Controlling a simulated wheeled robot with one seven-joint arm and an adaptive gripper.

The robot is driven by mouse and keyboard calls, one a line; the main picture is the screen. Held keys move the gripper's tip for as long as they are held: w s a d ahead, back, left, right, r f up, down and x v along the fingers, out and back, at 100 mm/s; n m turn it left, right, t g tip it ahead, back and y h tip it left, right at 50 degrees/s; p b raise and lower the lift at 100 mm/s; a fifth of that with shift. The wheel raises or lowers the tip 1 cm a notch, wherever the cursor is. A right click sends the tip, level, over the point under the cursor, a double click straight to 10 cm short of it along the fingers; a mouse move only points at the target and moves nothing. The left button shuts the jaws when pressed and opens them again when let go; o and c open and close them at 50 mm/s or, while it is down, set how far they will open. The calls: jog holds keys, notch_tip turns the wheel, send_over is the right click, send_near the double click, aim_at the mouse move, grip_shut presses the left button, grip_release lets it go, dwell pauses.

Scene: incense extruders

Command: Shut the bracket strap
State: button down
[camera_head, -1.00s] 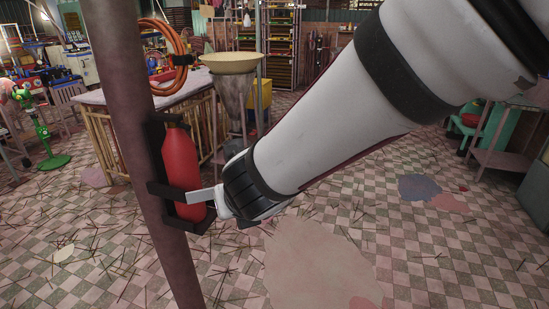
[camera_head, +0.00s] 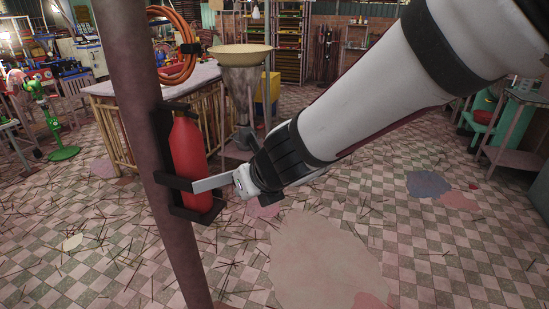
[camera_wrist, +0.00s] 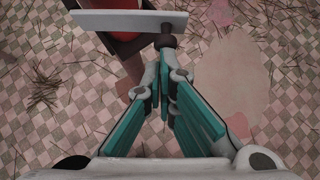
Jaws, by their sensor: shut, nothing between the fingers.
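The bracket strap (camera_head: 213,183) is a flat light grey bar. In the head view it crosses low in front of the red extinguisher (camera_head: 187,150), and its right end sticks out past the dark bracket (camera_head: 166,160). The extinguisher stands upright in the bracket on a brown post (camera_head: 148,140). My gripper (camera_head: 238,184) is at the strap's right end. In the wrist view the strap (camera_wrist: 125,20) lies ahead of my shut, empty teal fingers (camera_wrist: 165,60), with a dark knob (camera_wrist: 167,41) at their tips. Whether they touch is unclear.
Thin sticks litter the checkered floor (camera_head: 330,200). The floor in front and to the right is mostly open.

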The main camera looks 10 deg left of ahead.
jog(key=shift+w+n, duration=0.4)
jog(key=shift+w, duration=0.05)
jog(key=w+a+n+g+y+p, duration=0.1)
jog(key=w+a+n+g+y, duration=0.1)
jog(key=w+n, duration=0.3)
jog(key=shift+w+a+g+y, duration=0.25)
jog(key=shift+w+g+y, duration=0.05)
jog(key=shift+g, duration=0.6)
jog(key=shift+a, duration=0.1)
